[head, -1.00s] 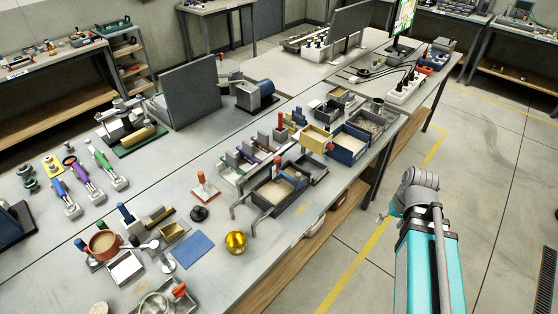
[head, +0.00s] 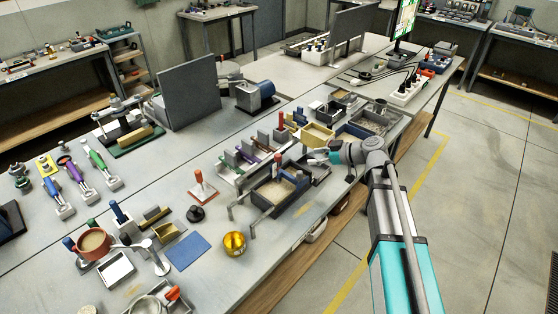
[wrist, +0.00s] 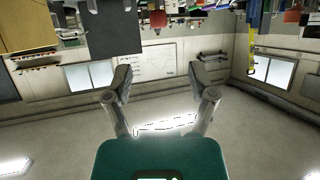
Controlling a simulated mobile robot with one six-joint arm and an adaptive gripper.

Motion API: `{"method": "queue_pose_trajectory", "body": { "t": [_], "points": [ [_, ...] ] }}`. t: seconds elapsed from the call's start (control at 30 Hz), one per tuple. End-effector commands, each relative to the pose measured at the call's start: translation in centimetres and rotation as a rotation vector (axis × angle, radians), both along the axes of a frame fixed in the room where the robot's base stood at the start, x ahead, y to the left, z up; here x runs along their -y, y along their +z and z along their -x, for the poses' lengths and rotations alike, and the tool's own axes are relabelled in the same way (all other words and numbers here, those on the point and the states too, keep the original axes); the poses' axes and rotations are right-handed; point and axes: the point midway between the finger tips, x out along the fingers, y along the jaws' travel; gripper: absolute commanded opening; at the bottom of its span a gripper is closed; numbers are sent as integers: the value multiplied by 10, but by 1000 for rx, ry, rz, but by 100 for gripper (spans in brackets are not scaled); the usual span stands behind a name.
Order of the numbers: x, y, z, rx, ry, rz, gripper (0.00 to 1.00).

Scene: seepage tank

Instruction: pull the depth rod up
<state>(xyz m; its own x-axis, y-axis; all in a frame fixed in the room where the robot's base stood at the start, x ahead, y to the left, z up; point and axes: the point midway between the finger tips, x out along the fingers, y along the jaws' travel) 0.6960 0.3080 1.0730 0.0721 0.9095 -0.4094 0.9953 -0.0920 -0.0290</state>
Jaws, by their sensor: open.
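A dark blue tank (head: 262,203) with a sand-coloured fill stands near the front edge of the bench in the head view. A slim upright piece with a red top (head: 279,160) rises at its back edge; I cannot tell for sure that it is the depth rod.
A yellow box (head: 317,136) and another sand-filled blue tray (head: 352,132) stand behind my gripper. The floor (head: 480,220) to the right is clear.

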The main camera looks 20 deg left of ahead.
Motion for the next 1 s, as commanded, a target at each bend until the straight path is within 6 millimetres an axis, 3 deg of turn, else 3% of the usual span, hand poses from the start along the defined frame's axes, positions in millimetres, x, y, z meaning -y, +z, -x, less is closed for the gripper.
{"method": "queue_pose_trajectory", "body": {
  "t": [0.67,1.0],
  "points": [
    [-11,0,-4,32,14,-27,72],
    [-44,-15,-7,31,15,-27,72]
  ]
}}
